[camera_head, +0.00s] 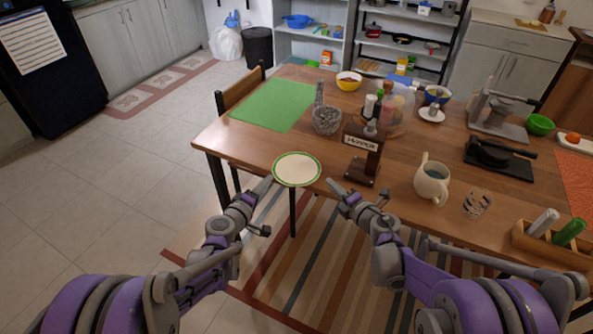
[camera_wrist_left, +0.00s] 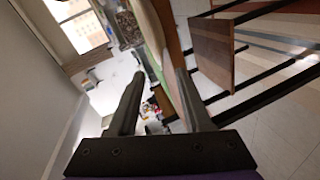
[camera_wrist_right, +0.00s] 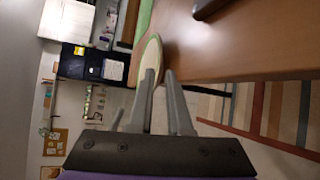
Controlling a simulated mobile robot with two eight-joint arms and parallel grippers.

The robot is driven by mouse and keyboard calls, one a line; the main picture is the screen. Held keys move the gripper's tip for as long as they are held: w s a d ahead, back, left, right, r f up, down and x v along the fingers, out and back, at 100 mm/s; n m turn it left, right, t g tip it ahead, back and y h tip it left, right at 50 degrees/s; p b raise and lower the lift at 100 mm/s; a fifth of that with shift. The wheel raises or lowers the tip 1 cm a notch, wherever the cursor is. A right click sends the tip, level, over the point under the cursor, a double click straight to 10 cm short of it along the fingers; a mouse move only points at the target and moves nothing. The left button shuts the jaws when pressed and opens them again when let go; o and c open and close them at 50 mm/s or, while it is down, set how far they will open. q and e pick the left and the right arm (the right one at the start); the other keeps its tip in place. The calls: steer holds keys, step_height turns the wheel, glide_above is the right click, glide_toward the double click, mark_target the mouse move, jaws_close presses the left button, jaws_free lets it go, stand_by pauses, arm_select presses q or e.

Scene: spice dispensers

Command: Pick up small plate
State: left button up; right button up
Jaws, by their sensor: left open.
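The small plate (camera_head: 297,169) is round and cream with a green rim. It lies at the table's near edge in the head view. My left gripper (camera_head: 267,205) is open at the plate's left, below the edge. In the left wrist view, the plate (camera_wrist_left: 152,28) shows nearly edge-on beyond and between the parted fingers (camera_wrist_left: 160,72). My right gripper (camera_head: 350,188) is at the plate's right, close to the rim. In the right wrist view, its fingers (camera_wrist_right: 160,74) show a narrow gap, and one overlaps the plate (camera_wrist_right: 149,55). Whether either gripper touches the plate is unclear.
The wooden table (camera_head: 235,143) has a green mat (camera_head: 272,104) at the back left. A dark stand (camera_head: 363,150) is right of the plate, and a cream pitcher (camera_head: 432,182) farther right. A glass bowl (camera_head: 326,121) is behind the plate. The floor at left is clear.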

mark_target(276, 176)
arm_select(q)
steer(key=x, duration=0.6)
steer(key=shift+w, duration=0.1)
arm_select(e)
steer(key=x, duration=0.6)
steer(key=shift+w, duration=0.1)
arm_select(q)
steer(key=c, duration=0.4)
arm_select(e)
jaws_close()
arm_select(q)
jaws_close()
